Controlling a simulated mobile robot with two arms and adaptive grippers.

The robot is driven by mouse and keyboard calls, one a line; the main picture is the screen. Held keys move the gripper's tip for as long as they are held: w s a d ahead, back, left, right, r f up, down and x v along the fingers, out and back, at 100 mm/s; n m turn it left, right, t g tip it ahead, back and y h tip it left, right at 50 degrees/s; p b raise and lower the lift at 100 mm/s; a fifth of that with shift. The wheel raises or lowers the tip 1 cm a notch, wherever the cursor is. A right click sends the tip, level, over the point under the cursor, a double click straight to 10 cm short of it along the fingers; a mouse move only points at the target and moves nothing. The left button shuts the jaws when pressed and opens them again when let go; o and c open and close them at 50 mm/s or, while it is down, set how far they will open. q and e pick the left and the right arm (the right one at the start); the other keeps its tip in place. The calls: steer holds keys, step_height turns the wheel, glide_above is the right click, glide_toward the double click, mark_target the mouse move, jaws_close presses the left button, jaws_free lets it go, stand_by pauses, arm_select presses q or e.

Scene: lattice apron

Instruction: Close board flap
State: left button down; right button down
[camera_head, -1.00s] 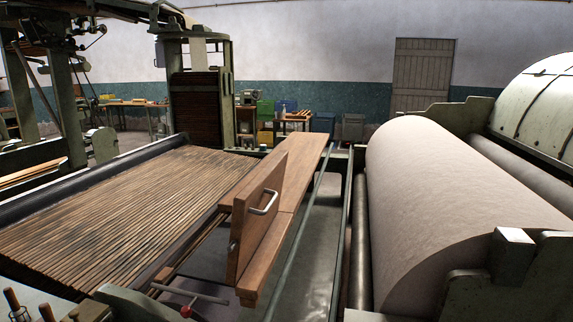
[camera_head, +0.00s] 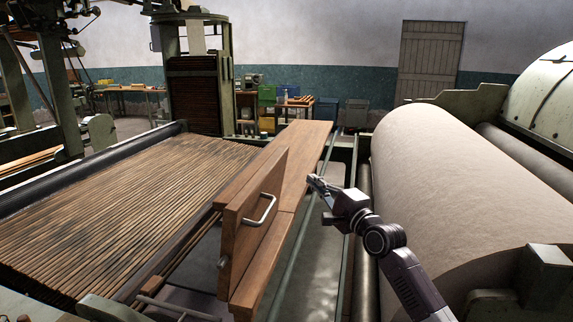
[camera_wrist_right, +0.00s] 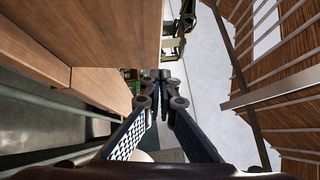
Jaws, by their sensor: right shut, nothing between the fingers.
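The board flap (camera_head: 247,247) is a brown wooden panel with a metal bar handle (camera_head: 269,207) on its right face. It stands raised on edge, tilted, along the near part of a long wooden board (camera_head: 305,150). My right gripper (camera_head: 318,183) is to the right of the flap and handle, apart from them, its fingers pointing up and left. In the right wrist view its fingertips (camera_wrist_right: 163,78) are together with nothing between them. Brown wood (camera_wrist_right: 65,55) fills the left of that view; I cannot tell which panel it is. My left gripper is not in view.
A slatted wooden lattice (camera_head: 130,200) lies left of the flap. A large pale roll (camera_head: 450,180) lies close on the right. A thin green rail (camera_head: 290,255) runs beside the board. A metal bar (camera_head: 175,308) sits below the flap.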

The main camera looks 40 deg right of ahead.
steer(key=p, duration=0.1)
glide_toward(279, 160)
steer(key=w+d, duration=0.3)
steer(key=d, duration=0.1)
steer(key=shift+w+a+r+p, duration=0.15)
steer(key=shift+w+a+p, duration=0.35)
steer(key=shift+w+a, duration=0.1)
steer(key=shift+w+a+r+p, duration=0.2)
steer(key=shift+w+a+p, duration=0.3)
steer(key=shift+w+a, duration=0.45)
steer(key=shift+a, duration=0.05)
steer(key=shift+f, duration=0.1)
